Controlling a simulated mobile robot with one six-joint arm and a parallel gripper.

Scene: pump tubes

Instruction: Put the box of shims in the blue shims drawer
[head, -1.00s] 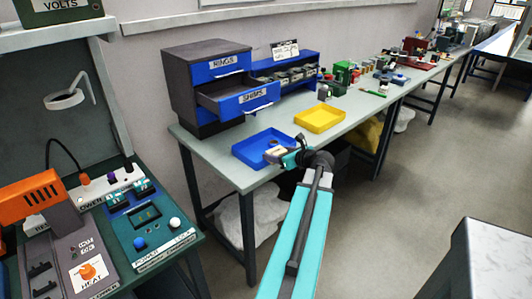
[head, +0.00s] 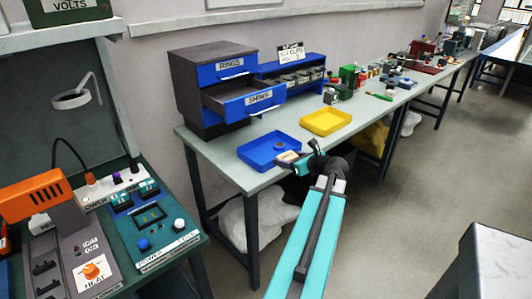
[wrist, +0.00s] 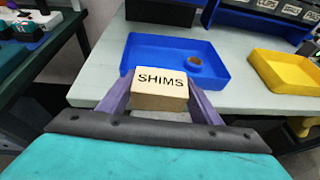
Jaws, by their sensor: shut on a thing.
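My gripper (head: 296,162) is shut on the box of shims (wrist: 160,90), a small tan box with "SHIMS" on top. In the wrist view the box sits between the two fingers, in front of the blue tray's near edge. In the head view the box (head: 287,156) shows small at the right end of the blue tray. The blue shims drawer (head: 250,103) is pulled open in the dark cabinet (head: 185,95), behind and left of my gripper. The drawer's inside shows only partly.
A blue tray (head: 252,154) holding a small round ring (wrist: 194,62) and a yellow tray (head: 326,122) lie on the bench (head: 222,172). The closed rings drawer (head: 228,69) is above the open one. A rack of clips bins (head: 300,78) stands right of the cabinet.

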